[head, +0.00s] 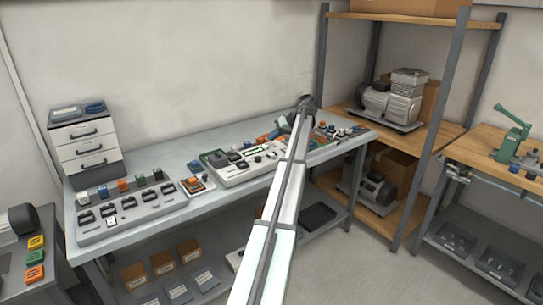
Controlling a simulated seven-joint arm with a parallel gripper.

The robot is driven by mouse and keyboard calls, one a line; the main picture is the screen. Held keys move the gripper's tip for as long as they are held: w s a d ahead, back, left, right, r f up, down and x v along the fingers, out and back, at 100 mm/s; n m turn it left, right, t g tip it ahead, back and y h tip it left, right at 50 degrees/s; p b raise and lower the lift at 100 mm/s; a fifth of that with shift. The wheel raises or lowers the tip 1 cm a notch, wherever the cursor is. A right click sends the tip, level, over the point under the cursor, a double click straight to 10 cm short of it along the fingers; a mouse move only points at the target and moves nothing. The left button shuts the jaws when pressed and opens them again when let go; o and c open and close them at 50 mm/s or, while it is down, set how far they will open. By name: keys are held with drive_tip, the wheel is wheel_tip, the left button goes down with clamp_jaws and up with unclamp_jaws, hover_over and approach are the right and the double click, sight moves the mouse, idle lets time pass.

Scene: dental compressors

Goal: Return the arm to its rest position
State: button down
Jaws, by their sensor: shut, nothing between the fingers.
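My arm reaches from the bottom middle of the head view up over the workbench (145,160). It bends at a dark joint near the bench's back right part. My gripper (281,126) is at the far end, just left of that joint, small and partly hidden by my arm. It is shut, and I see nothing held in it. It appears over or near the small parts on the bench; the exact gap cannot be told.
A grey tray (128,219) of dark parts and a pale tray (226,178) are on the bench. A drawer unit (87,152) stands at the back left. A shelf rack (447,130) with compressors stands right of the bench. Another bench (478,151) is at far right.

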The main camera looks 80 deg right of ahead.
sight(275, 168)
idle(0.5)
